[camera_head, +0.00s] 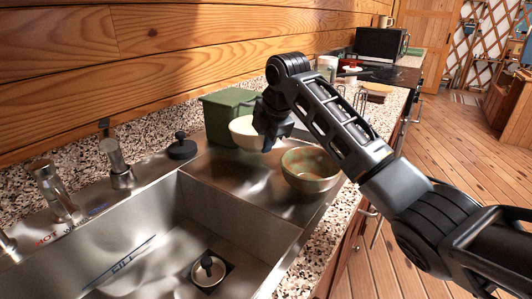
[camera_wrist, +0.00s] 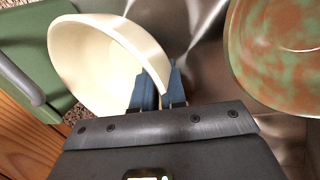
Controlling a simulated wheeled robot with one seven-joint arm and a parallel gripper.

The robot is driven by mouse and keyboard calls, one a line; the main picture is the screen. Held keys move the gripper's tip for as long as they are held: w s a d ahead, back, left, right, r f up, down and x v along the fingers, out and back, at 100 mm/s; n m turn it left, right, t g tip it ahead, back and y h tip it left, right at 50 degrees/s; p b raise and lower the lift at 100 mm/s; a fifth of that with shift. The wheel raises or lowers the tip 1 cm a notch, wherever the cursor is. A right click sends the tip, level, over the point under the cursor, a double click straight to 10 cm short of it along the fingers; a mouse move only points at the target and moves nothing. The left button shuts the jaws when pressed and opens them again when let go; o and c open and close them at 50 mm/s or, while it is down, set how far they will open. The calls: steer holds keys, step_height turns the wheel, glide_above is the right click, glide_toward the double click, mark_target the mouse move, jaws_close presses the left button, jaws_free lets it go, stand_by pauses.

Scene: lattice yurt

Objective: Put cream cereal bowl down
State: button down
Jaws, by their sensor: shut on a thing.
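The cream cereal bowl (camera_head: 242,133) is at the back of the steel drainboard (camera_head: 230,172), beside a green box-shaped container. In the wrist view the cream bowl (camera_wrist: 85,58) fills the upper left, its rim running between the blue fingertips. My gripper (camera_head: 272,138) is shut on the near right side of that rim, and it also shows in the wrist view (camera_wrist: 158,88). The bowl looks empty. My gripper hides part of it in the head view. I cannot tell whether its base touches the steel.
A green-brown mottled bowl (camera_head: 311,169) stands close on the right; it also shows in the wrist view (camera_wrist: 280,50). The green container (camera_head: 222,112) is close behind on the left. The sink basin (camera_head: 190,225) opens at the front left. Bare steel lies between bowls and basin.

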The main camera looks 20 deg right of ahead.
steer(key=shift+f, duration=1.7)
steer(key=shift+f, duration=0.1)
steer(key=c, duration=1.2)
jaws_free()
steer(key=v, duration=1.2)
steer(key=shift+s, duration=0.1)
steer(key=shift+s, duration=0.1)
